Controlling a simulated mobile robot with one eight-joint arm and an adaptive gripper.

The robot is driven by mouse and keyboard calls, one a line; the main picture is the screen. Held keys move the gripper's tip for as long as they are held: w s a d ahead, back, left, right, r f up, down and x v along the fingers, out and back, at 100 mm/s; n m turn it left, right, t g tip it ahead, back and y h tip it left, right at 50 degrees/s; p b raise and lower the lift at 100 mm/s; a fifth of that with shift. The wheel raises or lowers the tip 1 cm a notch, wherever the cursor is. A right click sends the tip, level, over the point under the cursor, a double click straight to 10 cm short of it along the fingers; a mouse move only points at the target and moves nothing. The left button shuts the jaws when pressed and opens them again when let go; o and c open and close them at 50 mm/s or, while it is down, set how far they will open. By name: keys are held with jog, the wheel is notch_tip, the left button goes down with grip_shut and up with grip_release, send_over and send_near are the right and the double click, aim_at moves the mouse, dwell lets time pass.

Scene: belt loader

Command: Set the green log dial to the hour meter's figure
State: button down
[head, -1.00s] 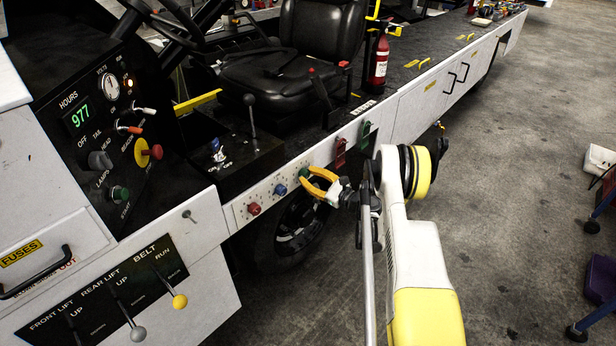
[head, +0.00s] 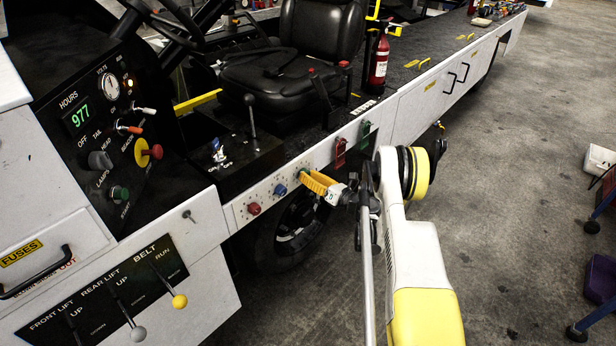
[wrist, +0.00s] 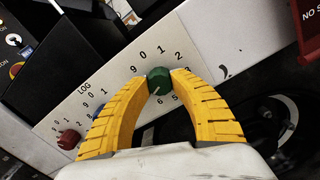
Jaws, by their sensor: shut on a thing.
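The hour meter (head: 80,116) on the dark dash reads 977 in green digits. The green log dial (wrist: 158,78) is on the white LOG panel, the rightmost of three dials. My gripper (head: 309,180) is shut on the green dial, with a yellow finger on either side of it. In the wrist view the dial's white mark points to the lower left, past the 6 and towards a part of the scale hidden by the left finger. In the head view the fingers hide most of the green dial.
The blue dial (head: 280,190) and the red dial (head: 254,208) sit to the left on the same panel. Belt and lift levers (head: 178,300) are at lower left. Open floor lies right of my arm.

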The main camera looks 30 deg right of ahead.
jog(key=shift+m, duration=0.4)
jog(key=c, duration=1)
grip_release()
jog(key=shift+c, duration=0.2)
notch_tip(320, 180, up, 10)
jog(key=shift+r, duration=0.1)
